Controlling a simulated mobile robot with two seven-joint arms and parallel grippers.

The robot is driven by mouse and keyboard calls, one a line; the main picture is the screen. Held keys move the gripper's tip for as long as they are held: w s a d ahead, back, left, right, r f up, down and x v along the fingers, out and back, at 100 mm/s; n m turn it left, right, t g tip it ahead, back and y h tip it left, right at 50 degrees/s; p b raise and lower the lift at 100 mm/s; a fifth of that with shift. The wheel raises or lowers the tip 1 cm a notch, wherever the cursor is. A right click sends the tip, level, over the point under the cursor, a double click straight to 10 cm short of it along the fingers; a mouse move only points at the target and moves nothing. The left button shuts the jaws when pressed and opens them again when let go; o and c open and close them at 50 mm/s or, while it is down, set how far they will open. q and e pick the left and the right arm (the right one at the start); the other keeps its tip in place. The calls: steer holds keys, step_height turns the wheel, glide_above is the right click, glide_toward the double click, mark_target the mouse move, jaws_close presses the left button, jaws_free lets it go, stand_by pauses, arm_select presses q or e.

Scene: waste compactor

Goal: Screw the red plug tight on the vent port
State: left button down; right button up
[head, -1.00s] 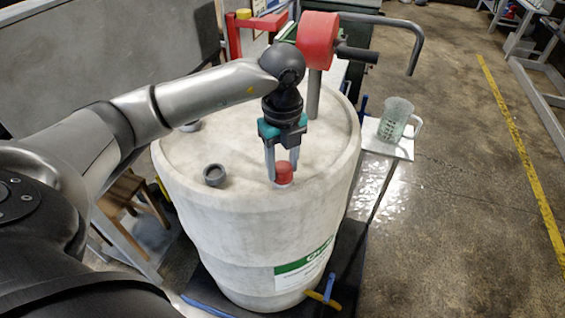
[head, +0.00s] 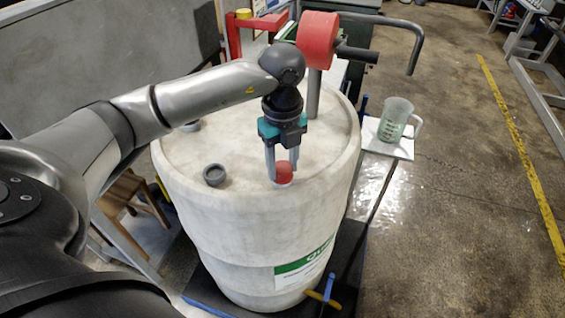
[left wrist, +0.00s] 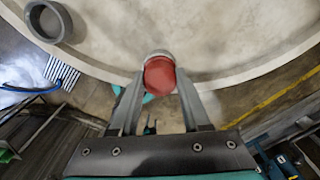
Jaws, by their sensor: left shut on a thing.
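The red plug (head: 284,172) sits on the vent port near the front edge of the white drum's top (head: 240,140). My left gripper (head: 283,170) points down at it from above, with its fingers on either side of the plug, shut on it. In the left wrist view the red plug (left wrist: 160,76) shows between the fingertips, with the pale rim of the port (left wrist: 158,54) just behind it. The thread and the seat under the plug are hidden. My right gripper is in neither view.
A grey open ring (head: 214,175) stands on the drum top left of the plug. A red pump with a bent grey pipe (head: 318,40) rises at the drum's back. A measuring jug (head: 396,118) stands on a small white table at right. Open floor lies farther right.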

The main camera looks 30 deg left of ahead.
arm_select(q)
steer(key=m+b, duration=0.1)
steer(key=m, duration=0.3)
steer(key=shift+m, duration=0.6)
steer(key=shift+b, duration=0.35)
steer(key=m+b, duration=0.1)
steer(key=m, duration=0.2)
steer(key=shift+f, duration=0.1)
steer(key=shift+m, duration=1.1)
